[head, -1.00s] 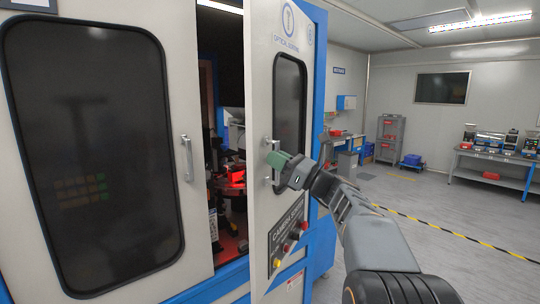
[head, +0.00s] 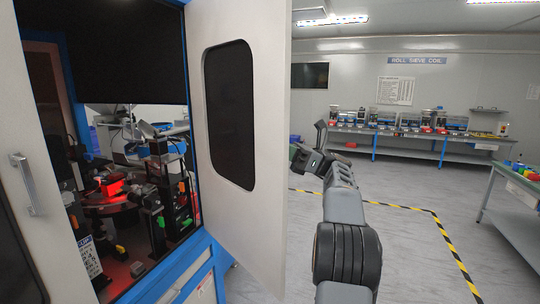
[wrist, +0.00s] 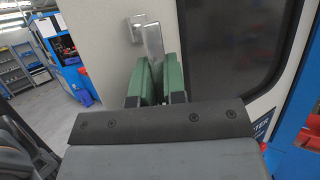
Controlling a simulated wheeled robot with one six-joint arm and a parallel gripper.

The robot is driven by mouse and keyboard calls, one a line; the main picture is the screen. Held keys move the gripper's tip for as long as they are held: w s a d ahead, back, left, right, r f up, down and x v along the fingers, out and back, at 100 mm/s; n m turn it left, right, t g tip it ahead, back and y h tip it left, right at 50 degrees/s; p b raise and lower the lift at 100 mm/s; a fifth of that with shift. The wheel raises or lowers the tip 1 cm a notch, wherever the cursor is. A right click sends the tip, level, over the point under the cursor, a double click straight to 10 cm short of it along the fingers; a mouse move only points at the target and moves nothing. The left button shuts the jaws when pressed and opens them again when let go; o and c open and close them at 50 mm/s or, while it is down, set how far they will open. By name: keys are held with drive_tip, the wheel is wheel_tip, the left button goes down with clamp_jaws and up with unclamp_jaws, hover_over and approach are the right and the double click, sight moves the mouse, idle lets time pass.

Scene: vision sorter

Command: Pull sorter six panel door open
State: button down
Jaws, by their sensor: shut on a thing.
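The sorter's right-hand door panel (head: 265,215) stands swung wide open, its inner face and dark window towards the head camera. My gripper (head: 297,155) is at the door's far side, and its fingertips are hidden behind the door edge in the head view. In the wrist view the green fingers (wrist: 158,80) are closed on the metal door handle (wrist: 153,42), with the door's white face (wrist: 100,50) and dark window behind it. The sorter interior (head: 120,190) is exposed, with a red-lit stage and several dark mounts.
The left door, with its own handle (head: 27,182), is at the left edge. A bench (head: 400,140) with machines stands along the back wall. A green-topped table (head: 520,190) is at the far right. Yellow-black floor tape (head: 440,225) crosses clear floor on the right.

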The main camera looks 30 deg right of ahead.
drive_tip(key=shift+w+d+b, duration=0.15)
drive_tip(key=shift+w+d, duration=0.1)
drive_tip(key=shift+d, duration=0.65)
drive_tip(key=shift+w+d+b, duration=0.15)
drive_tip(key=shift+w+d, duration=0.05)
drive_tip(key=shift+d, duration=0.7)
drive_tip(key=c, duration=1.2)
unclamp_jaws()
drive_tip(key=shift+d, duration=0.1)
